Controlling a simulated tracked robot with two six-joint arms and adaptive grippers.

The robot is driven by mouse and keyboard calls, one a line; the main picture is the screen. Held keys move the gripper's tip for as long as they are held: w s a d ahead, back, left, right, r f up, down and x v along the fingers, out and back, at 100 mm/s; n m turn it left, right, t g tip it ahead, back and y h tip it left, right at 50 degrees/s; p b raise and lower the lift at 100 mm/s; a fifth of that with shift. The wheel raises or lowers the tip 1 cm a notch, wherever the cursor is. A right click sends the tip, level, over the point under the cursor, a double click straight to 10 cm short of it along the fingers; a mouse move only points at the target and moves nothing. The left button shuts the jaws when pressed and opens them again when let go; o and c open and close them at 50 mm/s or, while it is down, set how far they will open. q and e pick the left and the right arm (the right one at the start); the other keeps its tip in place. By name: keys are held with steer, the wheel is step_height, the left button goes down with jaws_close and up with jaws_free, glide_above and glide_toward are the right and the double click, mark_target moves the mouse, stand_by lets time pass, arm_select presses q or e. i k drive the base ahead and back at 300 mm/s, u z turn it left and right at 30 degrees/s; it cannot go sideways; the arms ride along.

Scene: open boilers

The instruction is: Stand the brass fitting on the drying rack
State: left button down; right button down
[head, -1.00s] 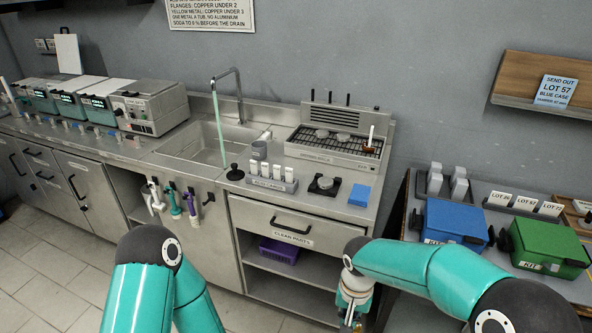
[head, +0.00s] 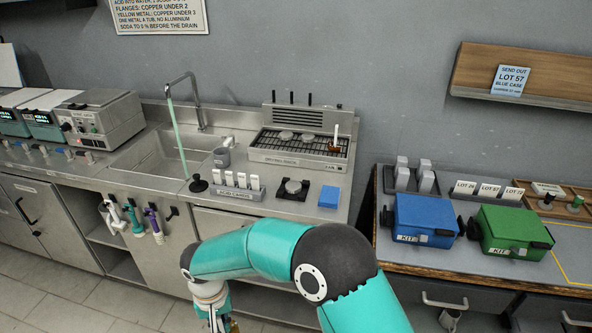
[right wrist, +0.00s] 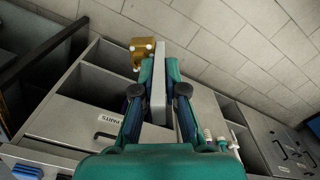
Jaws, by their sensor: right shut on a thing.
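The brass fitting (right wrist: 143,50) is at the fingertips of my right gripper (right wrist: 158,66), which is shut on it, in the right wrist view. In the head view the right gripper (head: 218,312) is at the bottom edge, low in front of the cabinet; only a small brass-coloured bit shows beside it. The drying rack (head: 262,155), a grey unit with a dark wire grille, stands on the counter right of the sink. Two grey round parts and a brown piece with a white upright sit on its grille. My left gripper is out of view.
A holder with white-topped pieces (head: 236,190), a black stand (head: 292,190) and a blue block (head: 329,197) line the counter front before the rack. The sink (head: 160,155) is at left. Blue (head: 425,220) and green (head: 510,232) cases stand on the right bench.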

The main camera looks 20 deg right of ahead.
mark_target(273, 142)
steer(key=z, duration=0.2)
steer(key=k, duration=0.3)
steer(key=u, duration=0.7)
steer(key=i, duration=1.35)
steer(key=z, duration=0.55)
